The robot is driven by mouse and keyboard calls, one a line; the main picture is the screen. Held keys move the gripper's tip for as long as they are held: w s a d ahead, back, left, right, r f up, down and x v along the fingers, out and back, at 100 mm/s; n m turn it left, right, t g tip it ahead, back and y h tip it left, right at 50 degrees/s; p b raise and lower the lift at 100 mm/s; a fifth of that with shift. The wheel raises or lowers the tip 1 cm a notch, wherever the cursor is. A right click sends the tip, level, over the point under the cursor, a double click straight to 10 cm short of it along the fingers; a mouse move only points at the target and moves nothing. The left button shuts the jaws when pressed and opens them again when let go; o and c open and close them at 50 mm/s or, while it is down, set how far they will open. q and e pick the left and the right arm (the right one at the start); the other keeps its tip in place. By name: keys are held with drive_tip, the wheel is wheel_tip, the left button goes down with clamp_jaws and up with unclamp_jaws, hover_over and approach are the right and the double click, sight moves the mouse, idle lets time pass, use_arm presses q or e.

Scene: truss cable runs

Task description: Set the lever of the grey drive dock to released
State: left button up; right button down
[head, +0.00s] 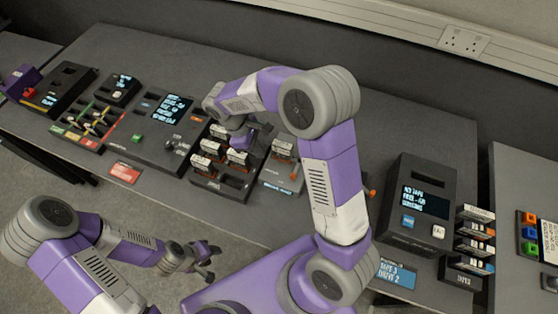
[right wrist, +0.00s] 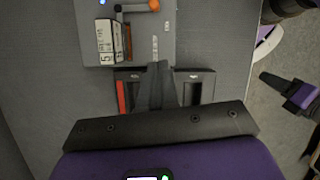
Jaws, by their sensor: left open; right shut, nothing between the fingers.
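The grey drive dock (right wrist: 152,40) is at the top of the right wrist view. Its dark lever has an orange knob (right wrist: 154,5) and lies crosswise at the picture's top edge. A white-labelled cartridge (right wrist: 107,42) stands in it. In the head view the dock (head: 283,178) is partly behind my right arm, and I cannot make out its lever there. My right gripper (right wrist: 158,72) is shut and empty, over the dark slotted rack beside the dock, with the lever beyond its fingertips. My left gripper (head: 208,260) is open and empty, away from the table's front edge.
The dark rack (head: 238,188) with several cartridges adjoins the dock. A console with a screen (head: 168,125) is to the left; another (head: 420,200) is to the right, beside a cartridge stack (head: 475,240). An orange knob (head: 371,192) shows beside my right arm. The back of the table is clear.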

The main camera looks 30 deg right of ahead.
sight(296, 167)
drive_tip(key=shift+f, duration=0.2)
drive_tip(key=b+x, duration=0.1)
drive_tip(key=x, duration=0.9)
drive_tip(key=shift+f+b, duration=0.15)
drive_tip(key=shift+b, duration=0.15)
use_arm(q)
drive_tip(key=shift+w+f, duration=0.1)
drive_tip(key=shift+f, duration=0.65)
use_arm(e)
drive_tip(key=shift+s+d, duration=1.2)
drive_tip(key=shift+d, duration=0.3)
use_arm(q)
drive_tip(key=shift+d, duration=0.15)
